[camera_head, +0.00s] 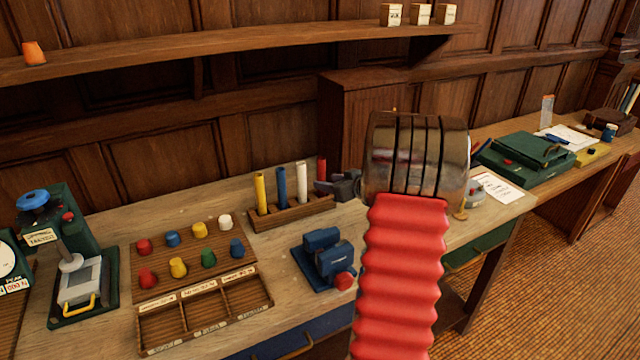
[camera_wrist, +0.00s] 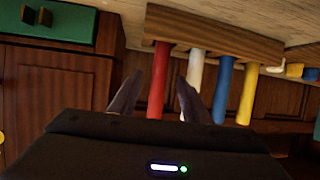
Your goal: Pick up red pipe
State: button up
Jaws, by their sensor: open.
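The red pipe (camera_head: 321,171) stands upright at the right end of a wooden rack (camera_head: 290,215), beside white, blue and yellow pipes. In the head view its lower part is hidden behind my gripper (camera_head: 345,187). In the wrist view the red pipe (camera_wrist: 158,80) lies between the two dark fingers of my gripper (camera_wrist: 158,92). The fingers are apart, with one on each side of it. Whether either finger touches the pipe I cannot tell. The white pipe (camera_wrist: 195,72) is close beside the right finger.
The blue pipe (camera_head: 282,187) and yellow pipe (camera_head: 260,193) stand farther left in the rack. A blue device with a red knob (camera_head: 328,258) sits in front of the rack. A board of coloured knobs (camera_head: 192,250) and a compartment tray (camera_head: 205,312) lie left.

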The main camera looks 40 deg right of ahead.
dwell(0.3)
jog(key=shift+x, duration=2.6)
jog(key=shift+c, duration=0.2)
grip_shut()
